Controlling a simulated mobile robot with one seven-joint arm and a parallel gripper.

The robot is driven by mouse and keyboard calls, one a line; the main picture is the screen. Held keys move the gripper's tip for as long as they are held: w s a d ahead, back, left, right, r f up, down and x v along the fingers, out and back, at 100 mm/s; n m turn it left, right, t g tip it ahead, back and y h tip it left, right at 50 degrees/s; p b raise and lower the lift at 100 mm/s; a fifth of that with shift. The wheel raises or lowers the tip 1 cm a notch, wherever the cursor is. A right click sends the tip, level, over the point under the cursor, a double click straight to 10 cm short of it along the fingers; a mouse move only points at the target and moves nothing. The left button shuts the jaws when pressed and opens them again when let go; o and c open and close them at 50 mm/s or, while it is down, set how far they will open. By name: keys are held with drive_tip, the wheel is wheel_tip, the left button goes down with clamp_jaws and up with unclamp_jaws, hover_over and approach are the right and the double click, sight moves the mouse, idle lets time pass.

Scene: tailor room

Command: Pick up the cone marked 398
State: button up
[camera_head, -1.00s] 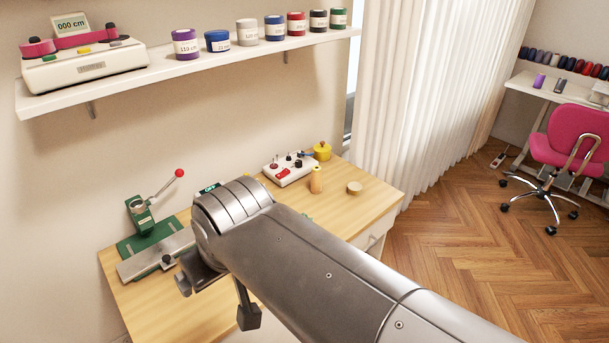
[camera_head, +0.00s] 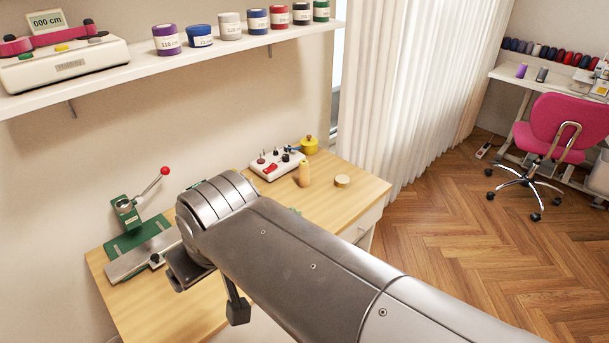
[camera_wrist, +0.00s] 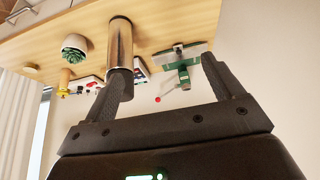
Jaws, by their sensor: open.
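I cannot make out a cone marked 398. On the far white table in the head view, a purple cone (camera_head: 521,71) and a dark cone (camera_head: 541,75) stand at the front, too small to read. A row of dark, red and blue cones (camera_head: 550,53) stands behind them. My gripper (camera_wrist: 165,65) is open and empty in the wrist view, its two fingers apart. A shiny brownish cylinder (camera_wrist: 120,42) shows beyond the left finger, which partly covers its end; I cannot tell whether they touch. My arm hides part of the near table in the head view.
The near wooden table (camera_head: 350,190) carries a green press (camera_head: 130,215), a white control box (camera_head: 277,163) and small items. A wall shelf (camera_head: 130,72) holds several labelled spools. A pink chair (camera_head: 560,128) stands before the far table (camera_head: 510,76). The wooden floor (camera_head: 450,230) between is clear.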

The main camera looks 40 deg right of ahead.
drive_tip(key=c, duration=0.6)
drive_tip(key=shift+o, duration=0.2)
drive_tip(key=w+d+r+m+h, duration=0.1)
drive_tip(key=w+d, duration=0.3)
drive_tip(key=w, duration=0.3)
drive_tip(key=w+d+r, duration=0.1)
drive_tip(key=w+d, duration=0.3)
drive_tip(key=w, duration=0.2)
drive_tip(key=m+h, duration=0.1)
drive_tip(key=m, duration=0.3)
hover_over(304, 163)
drive_tip(key=s+a, duration=0.1)
drive_tip(key=s, duration=0.2)
wheel_tip(304, 163, down, 18)
drive_tip(key=f, duration=0.1)
drive_tip(key=w+f, duration=0.2)
drive_tip(key=shift+d+f+t, duration=0.2)
drive_tip(key=shift+d+t, duration=0.05)
drive_tip(key=shift+t, duration=0.05)
drive_tip(key=shift+h, duration=0.3)
drive_tip(key=shift+x, duration=2.95)
